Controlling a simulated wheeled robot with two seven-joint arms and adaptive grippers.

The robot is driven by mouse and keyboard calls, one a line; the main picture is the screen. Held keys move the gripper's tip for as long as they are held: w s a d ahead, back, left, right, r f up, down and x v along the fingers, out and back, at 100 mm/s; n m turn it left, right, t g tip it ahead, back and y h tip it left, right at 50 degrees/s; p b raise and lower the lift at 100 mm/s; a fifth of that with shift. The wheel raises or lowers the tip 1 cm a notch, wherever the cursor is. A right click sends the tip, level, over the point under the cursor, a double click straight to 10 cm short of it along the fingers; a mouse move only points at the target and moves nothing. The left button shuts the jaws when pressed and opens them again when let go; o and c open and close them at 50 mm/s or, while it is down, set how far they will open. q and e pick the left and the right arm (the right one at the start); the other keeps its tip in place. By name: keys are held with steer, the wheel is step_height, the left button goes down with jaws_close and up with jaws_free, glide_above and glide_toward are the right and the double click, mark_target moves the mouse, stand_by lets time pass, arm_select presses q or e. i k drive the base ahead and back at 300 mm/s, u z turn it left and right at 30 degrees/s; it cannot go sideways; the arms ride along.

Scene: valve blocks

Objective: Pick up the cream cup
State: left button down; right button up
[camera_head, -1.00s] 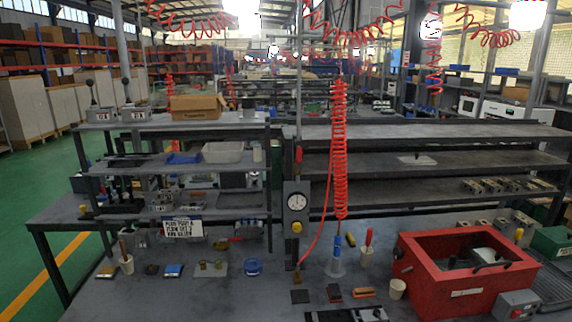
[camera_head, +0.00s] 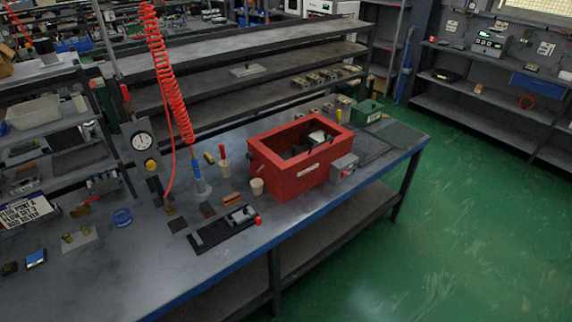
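A small cream cup (camera_head: 257,186) stands upright on the grey workbench (camera_head: 192,281), just left of the red box. A second cream cup (camera_head: 225,168) stands a little behind it, with a red-handled tool sticking out of it. Neither of my grippers shows in the head view, so nothing is seen near the cups.
An open red box (camera_head: 290,180) with a grey switch unit (camera_head: 344,166) stands right of the cups. A black fixture (camera_head: 222,232) lies in front. A red coiled hose (camera_head: 167,75) hangs at the left. Green floor (camera_head: 450,230) is free on the right.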

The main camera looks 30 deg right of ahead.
mark_target(256, 184)
steer(key=u, duration=3.05)
steer(key=k, duration=1.45)
steer(key=z, duration=1.6)
